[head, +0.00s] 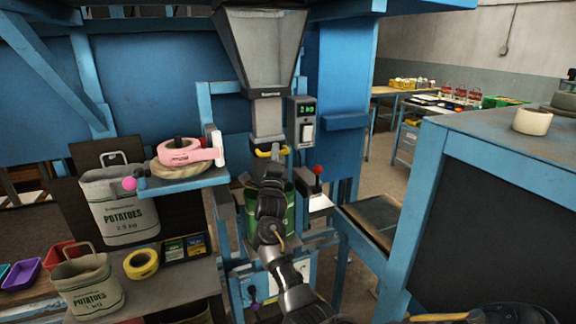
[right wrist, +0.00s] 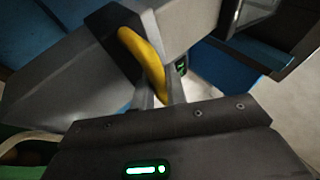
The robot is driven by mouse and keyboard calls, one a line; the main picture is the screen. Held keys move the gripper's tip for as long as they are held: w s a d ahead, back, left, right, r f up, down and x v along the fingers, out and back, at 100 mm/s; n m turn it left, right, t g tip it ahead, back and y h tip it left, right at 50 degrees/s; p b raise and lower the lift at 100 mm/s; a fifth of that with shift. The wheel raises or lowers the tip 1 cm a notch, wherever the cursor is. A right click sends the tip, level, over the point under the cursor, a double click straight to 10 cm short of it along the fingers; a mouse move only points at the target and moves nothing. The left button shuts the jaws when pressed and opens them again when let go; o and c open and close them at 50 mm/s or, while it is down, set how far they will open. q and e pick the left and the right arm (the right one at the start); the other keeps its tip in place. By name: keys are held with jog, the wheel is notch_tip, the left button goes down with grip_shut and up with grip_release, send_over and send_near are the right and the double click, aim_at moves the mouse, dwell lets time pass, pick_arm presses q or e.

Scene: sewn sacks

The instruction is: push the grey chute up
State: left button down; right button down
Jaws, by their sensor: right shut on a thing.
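The grey chute (head: 267,118) hangs under a grey funnel-shaped hopper (head: 262,50) in the head view. A yellow handle (head: 274,150) is on the chute's lower front. My right gripper (head: 268,163) is at this handle and shut on it. In the right wrist view the yellow handle (right wrist: 144,58) passes by the fingers (right wrist: 162,95), in front of the grey chute wall (right wrist: 65,85). My right gripper and arm hide the chute's lower end in the head view.
A green container (head: 281,218) stands below the chute, partly behind my right arm. A control box (head: 301,122) with a green display is right of the chute. A blue shelf (head: 185,182) holds pink and tan rolls. Potato sacks (head: 125,212) stand at left. A blue-framed bench (head: 425,200) is at right.

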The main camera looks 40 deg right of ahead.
notch_tip(320, 180, up, 13)
jog(key=shift+f+p, duration=0.2)
jog(key=shift+p, duration=0.7)
jog(key=shift+s, duration=0.1)
jog(key=c, duration=1.7)
grip_release()
jog(key=shift+f, duration=0.1)
jog(key=shift+a+f, duration=0.1)
jog(key=shift+f, duration=0.15)
jog(key=b+v, duration=0.5)
jog(key=v, duration=0.5)
